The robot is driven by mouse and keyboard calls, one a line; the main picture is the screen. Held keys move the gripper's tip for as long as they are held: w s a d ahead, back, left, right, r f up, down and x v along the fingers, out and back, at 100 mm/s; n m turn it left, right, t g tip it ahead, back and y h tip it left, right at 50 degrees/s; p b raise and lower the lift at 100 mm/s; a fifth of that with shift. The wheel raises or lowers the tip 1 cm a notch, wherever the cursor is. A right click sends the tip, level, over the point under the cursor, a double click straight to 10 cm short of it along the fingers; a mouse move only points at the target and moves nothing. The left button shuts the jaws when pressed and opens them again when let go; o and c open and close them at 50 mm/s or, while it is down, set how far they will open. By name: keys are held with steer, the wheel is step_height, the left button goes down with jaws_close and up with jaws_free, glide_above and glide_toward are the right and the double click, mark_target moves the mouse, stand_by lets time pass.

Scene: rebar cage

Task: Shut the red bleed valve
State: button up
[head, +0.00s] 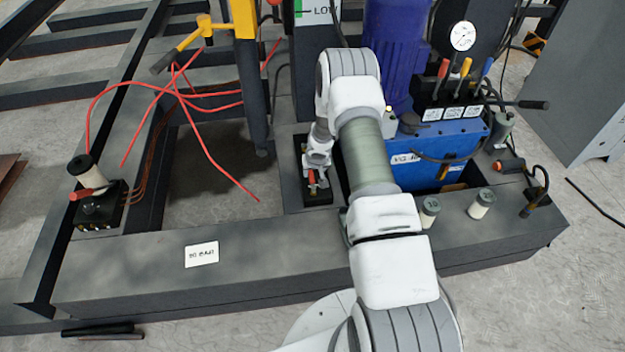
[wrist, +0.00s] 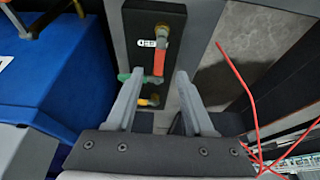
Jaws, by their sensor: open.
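The red bleed valve shows as a red lever (wrist: 159,62) on a brass body, mounted on a dark block (wrist: 140,18). In the wrist view the lever runs along the block's length, toward me. A small label sits beside it. A green lever (wrist: 124,77) sticks out to the left, and another brass fitting (wrist: 153,99) is nearer. My gripper (wrist: 160,73) is open and empty, its fingers on either side of the red lever's near end in the picture; contact cannot be told. In the head view the red lever (head: 311,182) is small, just below my gripper (head: 314,170).
A blue power unit (head: 455,140) with a gauge and levers stands close right of the block. Red hoses (head: 215,165) hang loose to the left. A black box (head: 100,205) with another red handle sits far left on the frame beam (head: 130,268).

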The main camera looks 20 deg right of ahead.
mark_target(312, 181)
steer(key=b+x, duration=0.1)
steer(key=x, duration=0.7)
jaws_close()
stand_by(1.4)
